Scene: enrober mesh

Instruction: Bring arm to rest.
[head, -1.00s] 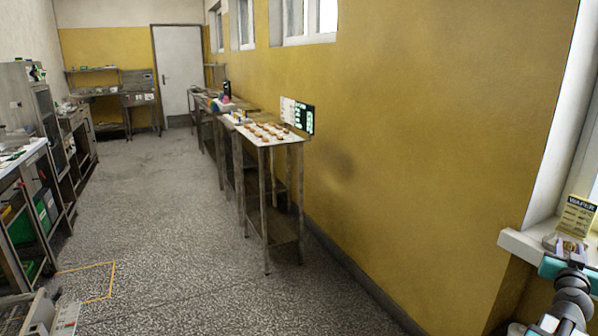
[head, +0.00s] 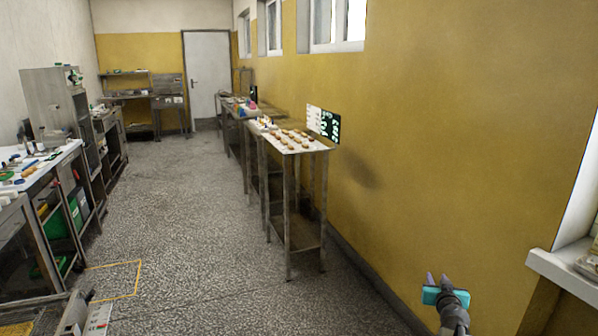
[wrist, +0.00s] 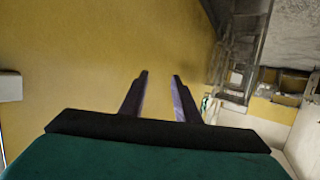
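My gripper (head: 437,279) is at the lower right of the head view, in front of the yellow wall and left of the window sill. In the wrist view my gripper (wrist: 160,76) shows its two dark fingers apart, with nothing between them. Only the yellow wall (wrist: 100,60) lies behind the fingers there. The gripper touches nothing that I can see.
A tall narrow table (head: 327,148) with rows of small brown pieces stands along the wall. The window sill (head: 562,268) juts out at the right edge. Benches (head: 40,172) line the left side. The floor (head: 190,215) between is clear, with a yellow taped outline.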

